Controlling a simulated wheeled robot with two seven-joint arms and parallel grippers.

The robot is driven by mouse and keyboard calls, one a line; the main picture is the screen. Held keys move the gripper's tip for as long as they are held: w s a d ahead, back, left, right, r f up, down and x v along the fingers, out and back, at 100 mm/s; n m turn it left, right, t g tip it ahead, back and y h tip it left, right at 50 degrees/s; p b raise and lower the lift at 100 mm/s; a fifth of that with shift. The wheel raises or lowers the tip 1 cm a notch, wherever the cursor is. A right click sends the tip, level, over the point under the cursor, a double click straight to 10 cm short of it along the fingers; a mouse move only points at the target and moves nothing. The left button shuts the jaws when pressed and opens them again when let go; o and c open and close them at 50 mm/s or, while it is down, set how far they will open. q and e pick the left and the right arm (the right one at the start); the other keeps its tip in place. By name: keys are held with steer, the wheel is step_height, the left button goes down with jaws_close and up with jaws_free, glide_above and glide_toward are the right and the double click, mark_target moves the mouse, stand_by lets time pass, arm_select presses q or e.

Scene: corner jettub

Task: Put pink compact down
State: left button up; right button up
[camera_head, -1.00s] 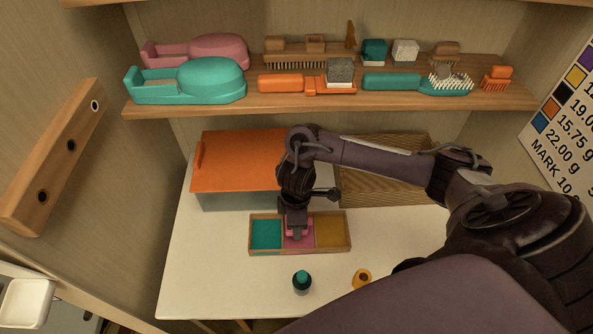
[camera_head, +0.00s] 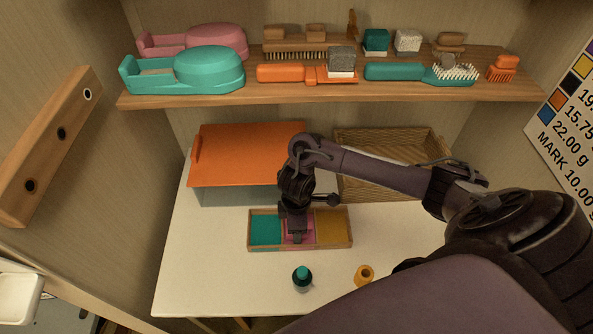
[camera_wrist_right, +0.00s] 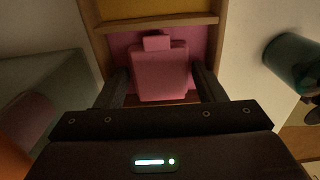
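The pink compact (camera_wrist_right: 160,72) is between the two fingers of my right gripper (camera_wrist_right: 160,85) in the right wrist view. In the head view my right gripper (camera_head: 297,238) points down into this compartment and hides most of the compact. My left gripper is not in view.
The tray also has a teal compartment (camera_head: 264,230) and a yellow one (camera_head: 331,227). A teal-capped bottle (camera_head: 302,280) and a yellow object (camera_head: 364,274) stand in front. An orange-lidded box (camera_head: 235,160) and a woven basket (camera_head: 420,150) are behind, under the shelf (camera_head: 220,98).

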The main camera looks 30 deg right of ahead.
steer(key=shift+r, duration=0.1)
step_height(320, 180, up, 12)
steer(key=p, duration=0.6)
steer(key=shift+r+p, duration=0.15)
steer(key=shift+p, duration=0.2)
